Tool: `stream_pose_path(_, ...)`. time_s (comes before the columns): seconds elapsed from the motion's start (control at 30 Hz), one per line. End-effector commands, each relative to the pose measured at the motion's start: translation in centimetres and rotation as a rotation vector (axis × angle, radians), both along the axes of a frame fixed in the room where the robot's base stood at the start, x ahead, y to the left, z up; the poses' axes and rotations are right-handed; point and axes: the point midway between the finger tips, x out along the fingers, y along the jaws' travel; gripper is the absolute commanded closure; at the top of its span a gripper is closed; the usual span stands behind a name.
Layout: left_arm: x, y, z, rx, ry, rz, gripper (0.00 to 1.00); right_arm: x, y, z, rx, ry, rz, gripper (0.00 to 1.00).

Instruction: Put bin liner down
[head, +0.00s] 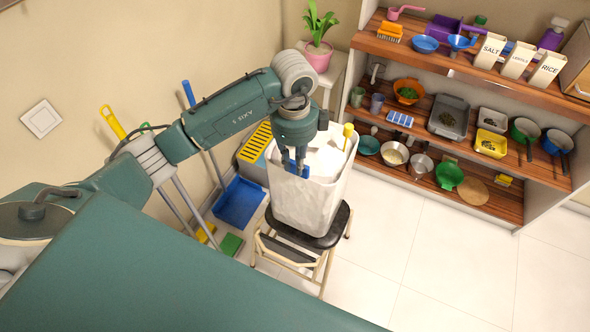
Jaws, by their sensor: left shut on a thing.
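The pale, crinkled bin liner (308,205) stands upright and open-topped on the black seat of a stool (333,234). White, sheet-like contents (326,160) and a yellow-handled item (347,134) show at its mouth. My left gripper (295,170) points down at the near left of the mouth and is shut on the bin liner. The exact grip between the dark blue fingers is too small to make out. My right gripper is not in view.
A wooden shelf unit (455,75) with bowls, pans and labelled boxes stands at the right. A potted plant (318,55) stands behind. A blue dustpan (239,203) and long-handled tools lean by the left wall. The tiled floor (440,255) at the right is clear.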

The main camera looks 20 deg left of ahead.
Motion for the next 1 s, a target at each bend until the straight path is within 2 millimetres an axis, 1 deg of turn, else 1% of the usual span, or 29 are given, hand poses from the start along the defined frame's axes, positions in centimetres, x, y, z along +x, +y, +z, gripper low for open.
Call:
stream_pose_path(0.07,0.1,-0.1,-0.3,-0.002,-0.004,0.000,1.00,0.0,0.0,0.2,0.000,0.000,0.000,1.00)
stream_pose_path(0.13,0.0,0.0,-1.0,-0.001,-0.002,0.001,1.00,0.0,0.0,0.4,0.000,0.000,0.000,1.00)
stream_pose_path(0.3,0.1,0.0,-3.4,-0.001,-0.002,0.001,1.00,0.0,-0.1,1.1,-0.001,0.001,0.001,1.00)
stream_pose_path(0.4,0.1,0.0,-4.3,-0.001,-0.004,0.000,1.00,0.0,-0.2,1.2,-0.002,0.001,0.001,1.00)
stream_pose_path(0.77,0.2,-0.1,-4.8,-0.001,-0.006,0.000,1.00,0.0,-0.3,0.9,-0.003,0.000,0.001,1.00)
stream_pose_path(0.8,0.0,0.0,-5.0,0.000,-0.002,0.000,0.81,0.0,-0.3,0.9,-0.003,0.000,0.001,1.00)
stream_pose_path(0.87,0.0,0.0,-4.9,0.000,-0.002,0.000,0.69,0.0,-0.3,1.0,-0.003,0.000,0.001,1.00)
stream_pose_path(0.9,0.0,0.0,-4.9,0.000,-0.002,0.000,0.64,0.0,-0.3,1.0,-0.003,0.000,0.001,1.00)
stream_pose_path(1.0,0.0,0.0,-4.9,0.000,-0.002,0.000,0.64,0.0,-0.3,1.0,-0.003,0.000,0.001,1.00)
